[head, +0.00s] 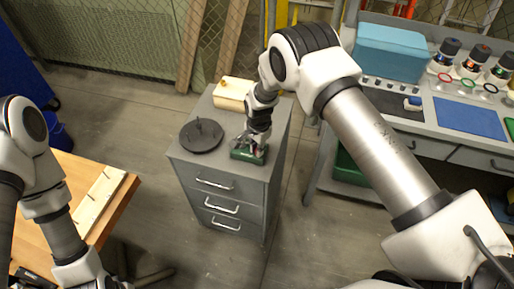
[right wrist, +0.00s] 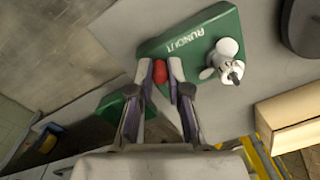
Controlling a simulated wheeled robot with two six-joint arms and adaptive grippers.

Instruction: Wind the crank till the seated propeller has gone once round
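A green box marked "RUNOUT" (right wrist: 185,38) stands on top of the grey cabinet; it also shows in the head view (head: 248,156). A white lobed part, which looks like the propeller (right wrist: 226,55), sits on the box with a dark pin at its middle. A red crank knob (right wrist: 159,71) is at the box's near side. My right gripper (right wrist: 161,68) has its fingers closed in on both sides of this knob. The crank arm under the knob is hidden. My left arm is at the left of the head view, its gripper out of the picture.
A dark round disc with a post (head: 200,135) lies left of the box on the grey cabinet (head: 219,174). A pale wooden block (head: 233,93) is behind. A wooden table (head: 121,199) is at left. A workbench with a teal case (head: 391,51) is at right.

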